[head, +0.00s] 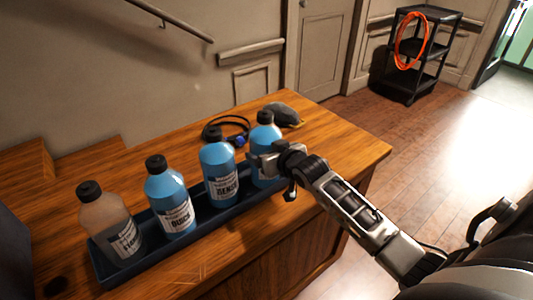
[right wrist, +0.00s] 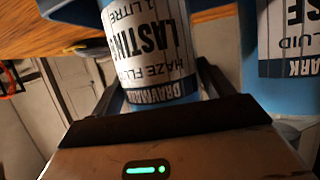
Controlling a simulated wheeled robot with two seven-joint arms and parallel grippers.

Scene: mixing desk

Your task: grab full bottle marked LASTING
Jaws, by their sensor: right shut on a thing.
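The bottle marked LASTING (right wrist: 150,45) holds blue fluid and shows upside down in the right wrist view. In the head view this blue, black-capped bottle (head: 264,134) is upright at the right end of the dark tray (head: 160,262), its label mostly hidden by my gripper. My right gripper (head: 262,164) is shut on it from the right, at mid-body. I cannot tell whether its base touches the tray. My left gripper is not in view.
The tray also holds the blue DENSE bottle (head: 219,170), the blue QUICK bottle (head: 169,200) and a brownish, empty-looking bottle (head: 110,225). A coiled black cable (head: 226,124) and a dark and yellow object (head: 284,115) lie behind. The desk's right end (head: 350,145) is clear.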

